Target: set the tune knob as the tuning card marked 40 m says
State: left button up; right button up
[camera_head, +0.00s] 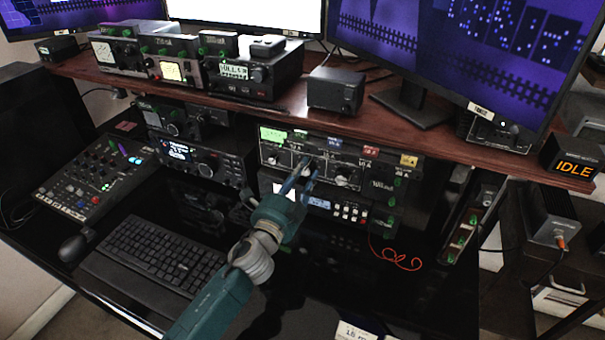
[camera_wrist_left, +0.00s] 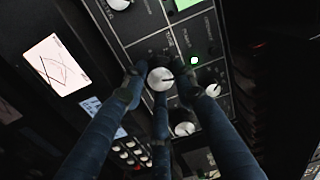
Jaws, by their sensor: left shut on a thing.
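The tuner (camera_head: 385,196) is a dark panel box under the wooden shelf, with pale round knobs on its front. My left gripper (camera_head: 298,180) reaches its front from below and covers part of it. In the left wrist view, three blue fingers are closed around a pale knob (camera_wrist_left: 158,80), whose dark pointer mark points right in the picture. The lettering beside it looks like TUNE but is blurred. My right gripper is out of view.
Other knobs (camera_wrist_left: 186,128) and a lit green lamp (camera_wrist_left: 194,60) lie close to the held knob. A lower unit with a blue display (camera_head: 319,203) stands beneath the tuner. A red cord (camera_head: 400,262), keyboard (camera_head: 152,257) and mixer (camera_head: 95,180) lie on the black desk.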

pick_arm(q)
jog(key=shift+s+d+r, duration=0.1)
jog(key=shift+d+r, duration=0.15)
jog(key=shift+r, duration=0.05)
jog(key=o, duration=1)
jog(key=shift+o, duration=0.9)
jog(key=shift+d+f, duration=0.1)
jog(key=shift+f, duration=0.05)
jog(key=shift+s+a+f, duration=0.15)
jog(key=shift+s+a, duration=0.05)
jog(key=shift+a, duration=0.05)
jog(key=v, duration=1.1)
jog(key=shift+s, duration=0.25)
